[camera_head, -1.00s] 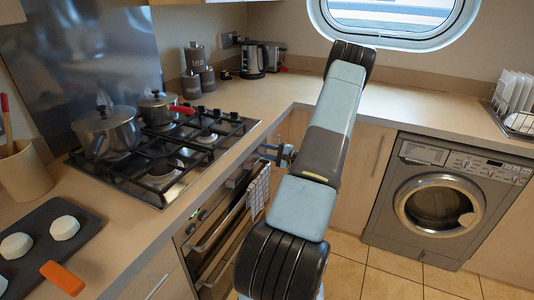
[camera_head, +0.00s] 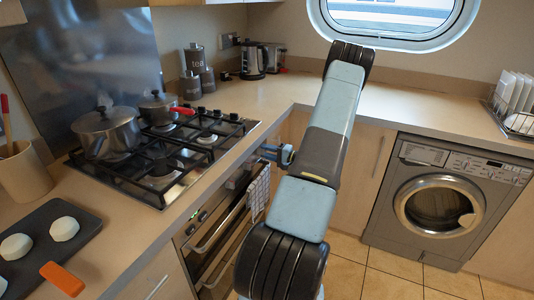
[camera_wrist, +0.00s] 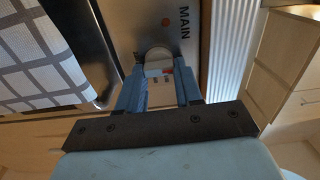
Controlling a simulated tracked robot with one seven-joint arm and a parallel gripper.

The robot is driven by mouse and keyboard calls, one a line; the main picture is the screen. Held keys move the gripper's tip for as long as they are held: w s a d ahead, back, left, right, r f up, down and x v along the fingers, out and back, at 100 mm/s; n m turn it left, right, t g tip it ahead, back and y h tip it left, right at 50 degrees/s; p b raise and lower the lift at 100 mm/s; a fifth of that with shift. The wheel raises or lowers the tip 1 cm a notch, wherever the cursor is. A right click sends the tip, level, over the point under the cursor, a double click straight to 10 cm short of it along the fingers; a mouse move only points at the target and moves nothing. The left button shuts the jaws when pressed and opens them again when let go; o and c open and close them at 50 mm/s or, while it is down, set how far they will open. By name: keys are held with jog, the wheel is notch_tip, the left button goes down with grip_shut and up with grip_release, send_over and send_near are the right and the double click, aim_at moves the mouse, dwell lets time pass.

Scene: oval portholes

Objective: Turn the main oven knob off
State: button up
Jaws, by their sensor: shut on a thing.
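The main oven knob (camera_wrist: 158,57) is a pale, rounded knob on the metal panel, next to the printed word MAIN and a red dot. In the wrist view my gripper (camera_wrist: 158,78) has its two blue fingers on either side of the knob, shut on it. In the head view my gripper (camera_head: 274,153) reaches the oven front just below the worktop edge, and the knob cannot be made out there. The oven (camera_head: 205,245) sits under the hob, with its door shut.
A checked towel (camera_head: 257,192) hangs on the oven front, close to my gripper; it also shows in the wrist view (camera_wrist: 40,60). Pots (camera_head: 107,133) stand on the hob (camera_head: 160,200) above. A washing machine (camera_head: 440,200) is at the right. Tiled floor (camera_head: 385,280) is clear.

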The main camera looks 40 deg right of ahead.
jog(key=shift+s+a+f, duration=0.1)
jog(key=shift+a+f, duration=0.1)
jog(key=shift+f, duration=0.05)
jog(key=o, duration=1)
jog(key=shift+d+r, duration=0.1)
jog(key=shift+o, duration=0.2)
jog(key=shift+d, duration=0.1)
jog(key=v, duration=1.3)
jog(key=shift+s, duration=0.3)
jog(key=shift+d, duration=0.1)
